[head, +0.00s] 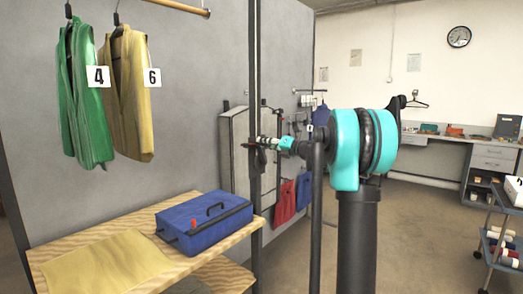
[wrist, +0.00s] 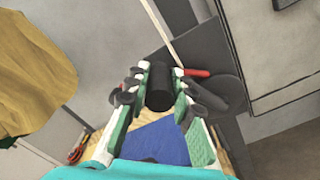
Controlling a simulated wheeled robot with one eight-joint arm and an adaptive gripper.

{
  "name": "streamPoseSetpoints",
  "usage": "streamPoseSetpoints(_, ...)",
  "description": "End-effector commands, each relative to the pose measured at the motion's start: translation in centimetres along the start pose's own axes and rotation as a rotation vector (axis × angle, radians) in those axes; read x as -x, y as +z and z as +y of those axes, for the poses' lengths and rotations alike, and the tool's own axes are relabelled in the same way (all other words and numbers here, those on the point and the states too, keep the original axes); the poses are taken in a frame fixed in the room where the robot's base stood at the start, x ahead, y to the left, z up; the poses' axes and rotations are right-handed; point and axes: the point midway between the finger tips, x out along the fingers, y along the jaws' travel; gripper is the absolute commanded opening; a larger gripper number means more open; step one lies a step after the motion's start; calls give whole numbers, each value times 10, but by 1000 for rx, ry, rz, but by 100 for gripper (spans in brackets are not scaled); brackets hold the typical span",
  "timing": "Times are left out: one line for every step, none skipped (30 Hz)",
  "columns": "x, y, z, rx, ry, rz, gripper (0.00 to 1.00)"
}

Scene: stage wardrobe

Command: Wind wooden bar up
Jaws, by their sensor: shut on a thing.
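The wooden bar (head: 180,5) crosses the top left of the head view, above a green garment (head: 85,95) tagged 4 and a yellow garment (head: 130,90) tagged 6. My gripper (head: 262,143) reaches to the dark post (head: 256,200). In the wrist view my gripper (wrist: 160,80) is shut on a black cylindrical grip (wrist: 159,90), one finger on each side. A red lever (wrist: 197,73) and a dark round plate (wrist: 228,92) show just behind the grip. A pale cord or strip (wrist: 158,28) runs up from there. My arm and fingers hide part of the mechanism in the head view.
A wooden table (head: 75,247) at lower left holds a blue case (head: 205,222) and a yellow cloth (head: 105,262). A pale framed panel (head: 236,160) stands behind the post. A trolley (head: 497,245) stands at far right. The floor between is clear.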

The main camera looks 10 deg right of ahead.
Motion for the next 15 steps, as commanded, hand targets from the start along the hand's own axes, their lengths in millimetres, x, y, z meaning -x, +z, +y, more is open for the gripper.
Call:
streamPoseSetpoints(-4,8,0,-2,6,-3,0)
streamPoseSetpoints(-4,11,-1,-13,6,-4,0)
streamPoseSetpoints(-5,15,-3,-57,6,-4,0)
streamPoseSetpoints(-5,18,-5,-87,6,-4,0)
streamPoseSetpoints(-5,22,-6,-116,6,-4,0)
streamPoseSetpoints(-5,26,-9,-154,6,-4,0)
streamPoseSetpoints(-4,28,-11,-183,6,-4,0)
streamPoseSetpoints(-4,31,-13,-212,6,-3,0)
streamPoseSetpoints(-5,34,-15,-249,6,-3,0)
streamPoseSetpoints(-5,37,-17,-277,7,-2,0)
streamPoseSetpoints(-5,40,-19,-305,7,-2,0)
streamPoseSetpoints(-5,42,-22,-340,7,-2,0)
streamPoseSetpoints(-5,45,-24,-366,7,-2,0)
streamPoseSetpoints(-5,47,-26,-391,7,-2,0)
streamPoseSetpoints(-5,49,-29,-423,6,-2,0)
